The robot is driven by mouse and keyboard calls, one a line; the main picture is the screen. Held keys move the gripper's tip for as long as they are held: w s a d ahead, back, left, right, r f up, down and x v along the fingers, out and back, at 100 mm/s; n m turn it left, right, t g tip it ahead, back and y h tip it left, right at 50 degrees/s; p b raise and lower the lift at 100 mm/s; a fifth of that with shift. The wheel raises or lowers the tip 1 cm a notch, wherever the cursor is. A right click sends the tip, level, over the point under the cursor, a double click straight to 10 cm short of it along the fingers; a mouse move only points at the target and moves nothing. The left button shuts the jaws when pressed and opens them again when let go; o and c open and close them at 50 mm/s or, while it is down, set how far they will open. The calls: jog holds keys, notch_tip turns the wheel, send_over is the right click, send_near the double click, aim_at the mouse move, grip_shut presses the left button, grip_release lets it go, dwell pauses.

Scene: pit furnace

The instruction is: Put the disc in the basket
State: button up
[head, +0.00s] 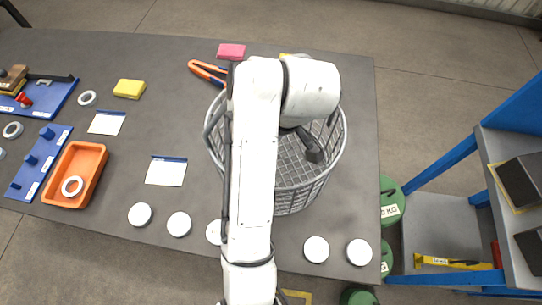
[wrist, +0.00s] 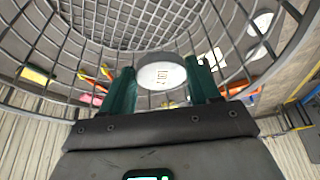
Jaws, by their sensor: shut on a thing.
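A white disc (wrist: 160,73) with dark markings sits between the two green fingers of my gripper (wrist: 161,86) in the wrist view. My gripper is shut on it. The grey wire basket (head: 297,199) stands on the table, partly covered by my arm in the head view. There my gripper (head: 314,151) shows dark inside the basket's rim outline, and the held disc cannot be made out. The basket's mesh (wrist: 235,38) surrounds the disc in the wrist view. The disc's height above the basket floor is unclear.
Several similar white discs lie along the table's front edge, including one on the left (head: 139,214) and one on the right (head: 359,252). An orange tray (head: 96,191) holds a ring at left. Orange-handled pliers (head: 206,71) lie behind the basket. A blue-framed shelf (head: 440,150) stands at right.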

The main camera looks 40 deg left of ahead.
notch_tip(320, 180, down, 13)
jog(key=shift+r+p, duration=0.15)
jog(key=shift+p, duration=0.55)
jog(key=shift+f, duration=0.3)
jog(key=shift+w+a+r+p, duration=0.1)
jog(key=shift+w+a, duration=0.25)
jog(key=shift+w, duration=0.2)
jog(key=shift+w+a+f+p, duration=0.1)
jog(key=shift+w+a, duration=0.2)
jog(key=shift+w, duration=0.25)
jog(key=shift+w+a+r+p, duration=0.1)
jog(key=shift+w+a, duration=0.25)
jog(key=shift+w, duration=0.2)
jog(key=shift+f, duration=0.7)
